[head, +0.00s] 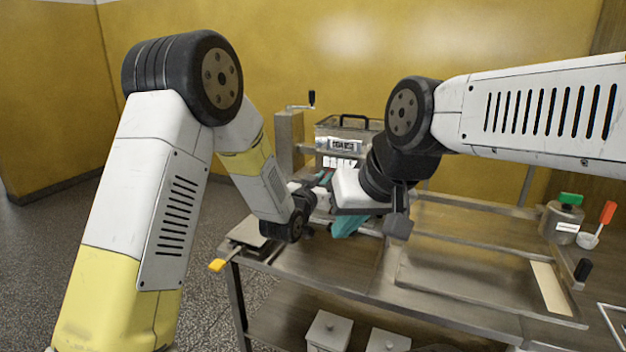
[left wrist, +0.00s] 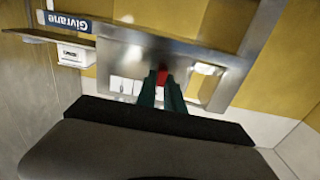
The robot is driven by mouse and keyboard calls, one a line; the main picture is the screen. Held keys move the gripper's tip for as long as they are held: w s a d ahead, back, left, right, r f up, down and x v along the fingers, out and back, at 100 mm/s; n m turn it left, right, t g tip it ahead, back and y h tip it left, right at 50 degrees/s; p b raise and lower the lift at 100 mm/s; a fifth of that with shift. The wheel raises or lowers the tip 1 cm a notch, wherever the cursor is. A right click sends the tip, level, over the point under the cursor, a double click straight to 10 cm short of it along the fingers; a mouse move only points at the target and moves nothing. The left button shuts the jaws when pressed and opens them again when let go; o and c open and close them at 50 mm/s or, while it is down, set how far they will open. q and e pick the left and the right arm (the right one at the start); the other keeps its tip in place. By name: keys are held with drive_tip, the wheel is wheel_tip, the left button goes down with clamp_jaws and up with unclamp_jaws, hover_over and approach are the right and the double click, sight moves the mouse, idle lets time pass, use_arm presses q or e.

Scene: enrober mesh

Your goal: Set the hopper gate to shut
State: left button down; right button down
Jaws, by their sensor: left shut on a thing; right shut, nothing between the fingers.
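The metal hopper (head: 347,127) stands at the back of the steel bench, with a display and white labels (head: 338,162) on its front. In the left wrist view a red handle (left wrist: 162,77), which looks like the gate's, sits in front of the metal panel (left wrist: 135,60) beside white label squares. My left gripper (head: 326,178) is at the hopper front, its green fingers (left wrist: 161,92) shut on the red handle. The gate plate and its exact setting are hard to make out. My right gripper (head: 344,226) is shut and empty, lower and in front of the hopper, above the bench.
The steel bench (head: 320,262) has a long tray section (head: 470,270) on the right. A green-lidded pot (head: 562,218) and a red-handled tool (head: 606,214) stand at the far right. A yellow-tipped tool (head: 218,265) overhangs the left edge. White bins (head: 328,332) sit below.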

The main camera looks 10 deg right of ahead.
idle(0.4)
use_arm(q)
drive_tip(key=s+d, duration=0.3)
drive_tip(key=d, duration=0.2)
drive_tip(key=shift+s+d, duration=0.2)
drive_tip(key=shift+s, duration=0.15)
drive_tip(key=c, duration=1.4)
unclamp_jaws()
drive_tip(key=shift+c, duration=0.2)
drive_tip(key=v, duration=0.7)
drive_tip(key=shift+s+a, duration=0.25)
drive_tip(key=shift+s, duration=0.05)
